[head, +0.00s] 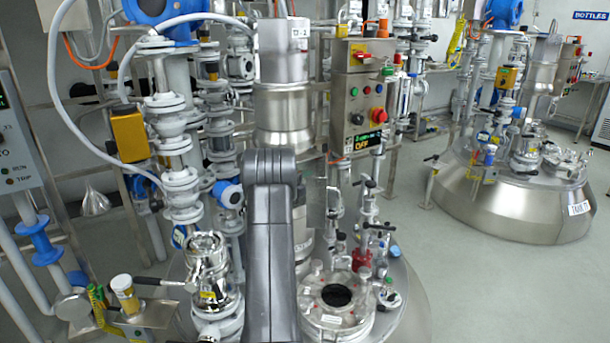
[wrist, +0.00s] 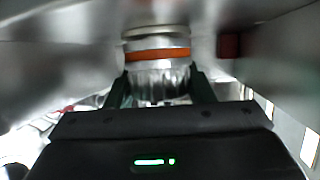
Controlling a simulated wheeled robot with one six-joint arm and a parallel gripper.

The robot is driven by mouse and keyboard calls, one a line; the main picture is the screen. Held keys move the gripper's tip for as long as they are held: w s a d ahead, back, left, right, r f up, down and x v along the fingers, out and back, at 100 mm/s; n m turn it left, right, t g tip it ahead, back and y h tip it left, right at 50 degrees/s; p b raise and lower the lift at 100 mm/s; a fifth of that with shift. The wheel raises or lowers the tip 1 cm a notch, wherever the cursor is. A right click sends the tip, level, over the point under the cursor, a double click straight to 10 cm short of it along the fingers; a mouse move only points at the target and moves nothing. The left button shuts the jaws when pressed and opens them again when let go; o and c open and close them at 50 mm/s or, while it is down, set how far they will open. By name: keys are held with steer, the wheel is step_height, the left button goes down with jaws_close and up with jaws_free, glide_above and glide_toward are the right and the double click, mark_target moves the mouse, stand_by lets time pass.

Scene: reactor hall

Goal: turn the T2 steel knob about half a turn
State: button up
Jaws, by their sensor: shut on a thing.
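The steel knob (wrist: 158,75), ribbed at its lower part with an orange ring above, fills the middle of the wrist view. My gripper (wrist: 161,88) has one dark finger on each side of the knob and is shut on it. The ribbed part sits between the fingers; how far it has been turned cannot be told. In the head view my grey arm rises in front of the near reactor, and the gripper and the held knob are hidden behind it.
A control box (head: 358,100) with buttons and a red stop knob stands right of the steel column (head: 283,100). Valve piping (head: 180,150) is close on the left. A round port (head: 338,297) lies right of my arm. Open floor (head: 480,285) lies farther right, before another reactor (head: 515,205).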

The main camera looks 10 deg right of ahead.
steer(key=shift+r+g+y+p, duration=0.2)
steer(key=shift+g+y+p, duration=0.1)
steer(key=shift+p, duration=0.35)
steer(key=shift+f+y, duration=0.25)
steer(key=shift+y, duration=0.05)
steer(key=o, duration=1)
steer(key=shift+a, duration=0.1)
steer(key=v, duration=1.3)
steer(key=shift+s+a+r, duration=0.1)
steer(key=shift+s+a, duration=0.15)
